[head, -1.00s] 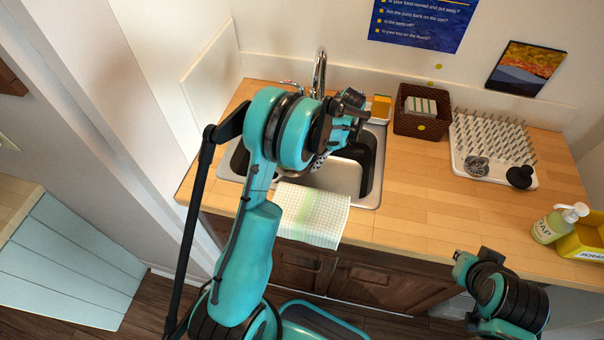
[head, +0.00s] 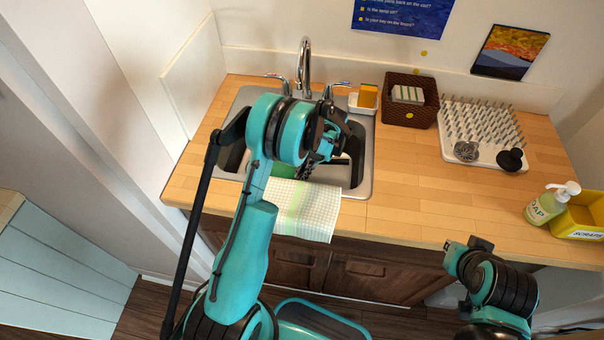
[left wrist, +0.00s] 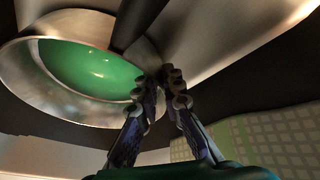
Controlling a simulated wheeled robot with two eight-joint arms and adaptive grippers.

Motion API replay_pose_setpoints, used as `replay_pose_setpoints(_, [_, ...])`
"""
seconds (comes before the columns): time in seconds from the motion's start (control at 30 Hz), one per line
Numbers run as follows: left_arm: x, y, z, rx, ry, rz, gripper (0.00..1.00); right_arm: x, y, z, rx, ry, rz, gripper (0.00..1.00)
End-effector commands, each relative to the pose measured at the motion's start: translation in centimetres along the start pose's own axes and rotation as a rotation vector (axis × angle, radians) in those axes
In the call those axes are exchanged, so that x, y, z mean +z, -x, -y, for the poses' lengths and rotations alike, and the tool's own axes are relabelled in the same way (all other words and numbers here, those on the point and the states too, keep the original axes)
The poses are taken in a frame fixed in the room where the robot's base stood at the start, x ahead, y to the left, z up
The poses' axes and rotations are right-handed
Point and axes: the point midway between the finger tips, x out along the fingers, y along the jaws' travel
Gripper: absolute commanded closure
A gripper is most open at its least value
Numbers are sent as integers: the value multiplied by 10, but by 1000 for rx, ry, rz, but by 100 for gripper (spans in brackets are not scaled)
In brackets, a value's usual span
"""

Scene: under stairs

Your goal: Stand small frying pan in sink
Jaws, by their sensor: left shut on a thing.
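The small frying pan has a green inside and a shiny metal rim and fills the upper left of the left wrist view (left wrist: 85,65). Its dark handle (left wrist: 140,20) runs up out of that view. My left gripper (left wrist: 165,88) is shut on the pan's rim. In the head view a green part of the pan (head: 283,171) shows beside my left arm, over the front of the steel sink (head: 366,172). My left arm hides much of the sink and the pan. My right gripper (head: 462,254) is at the lower right; its fingers cannot be made out.
A checked towel (head: 305,208) hangs over the sink's front edge. The faucet (head: 304,65) stands behind the sink. A sponge holder (head: 362,103), a brown basket (head: 410,117), a drying rack (head: 482,123) and a soap bottle (head: 545,208) stand to the right. The counter's front middle is clear.

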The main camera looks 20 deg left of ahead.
Motion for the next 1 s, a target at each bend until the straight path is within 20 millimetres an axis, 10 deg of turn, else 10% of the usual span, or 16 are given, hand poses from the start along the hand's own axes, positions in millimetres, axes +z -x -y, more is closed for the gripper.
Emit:
replay_pose_setpoints(0.07, [1, -3, 0, 1, 1, -1, 100, 2, -3, 0, 0, 0, 0, 100])
replay_pose_setpoints(0.17, [1, -2, 0, 0, 0, 0, 71, 2, -2, 0, 0, 0, 0, 100])
replay_pose_setpoints(0.57, [-1, 3, 0, 0, 0, 0, 71, -2, 2, 0, 0, 0, 0, 100])
replay_pose_setpoints(1.0, [-1, 93, 0, 0, -1, 0, 71, -16, 22, 0, 0, 0, 0, 100])
